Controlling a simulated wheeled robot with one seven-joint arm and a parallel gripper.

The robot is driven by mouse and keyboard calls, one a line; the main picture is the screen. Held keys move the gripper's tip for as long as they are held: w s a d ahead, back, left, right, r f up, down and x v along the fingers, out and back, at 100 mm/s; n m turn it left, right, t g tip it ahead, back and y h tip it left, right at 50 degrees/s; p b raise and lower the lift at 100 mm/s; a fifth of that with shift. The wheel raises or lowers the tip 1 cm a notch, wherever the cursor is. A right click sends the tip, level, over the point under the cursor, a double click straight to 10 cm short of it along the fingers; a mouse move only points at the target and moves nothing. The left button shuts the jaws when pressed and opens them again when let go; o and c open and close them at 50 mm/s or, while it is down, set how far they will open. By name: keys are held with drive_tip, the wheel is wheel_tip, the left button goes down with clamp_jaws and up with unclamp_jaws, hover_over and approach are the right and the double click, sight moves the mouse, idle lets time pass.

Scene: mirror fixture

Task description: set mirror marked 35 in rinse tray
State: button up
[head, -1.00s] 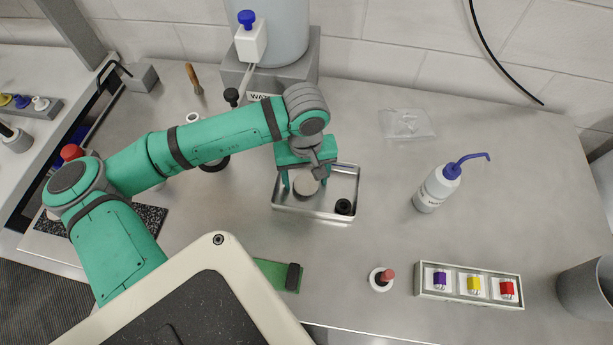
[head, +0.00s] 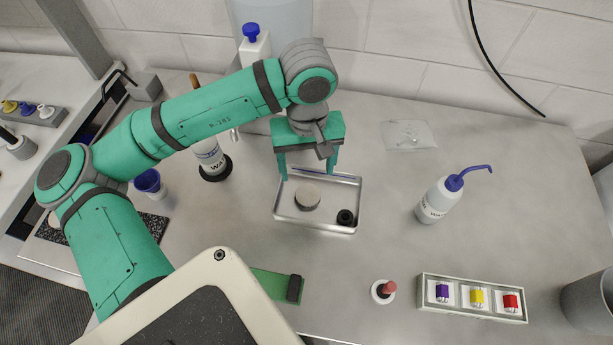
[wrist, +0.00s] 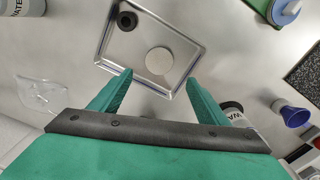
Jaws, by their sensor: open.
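The rinse tray (head: 318,228) is a shallow metal tray in the middle of the bench. A round, pale grey disc (head: 307,196), which looks like the mirror, lies flat inside it, left of a small black ring-shaped piece (head: 346,217). The number 35 cannot be read on it. My gripper (head: 307,174) is open and empty, above the tray's back edge, with the disc clear of the fingers. In the wrist view the disc (wrist: 159,61) lies in the tray beyond the open fingertips (wrist: 160,76), and the black piece (wrist: 127,20) sits near a tray corner.
A wash bottle (head: 436,203) and a clear plastic bag (head: 409,134) are right of the tray. A box with coloured vials (head: 472,298), a red-topped piece (head: 383,291) and a green board (head: 272,284) lie in front.

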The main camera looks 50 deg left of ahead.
drive_tip(key=shift+r, duration=0.95)
drive_tip(key=shift+w, duration=0.1)
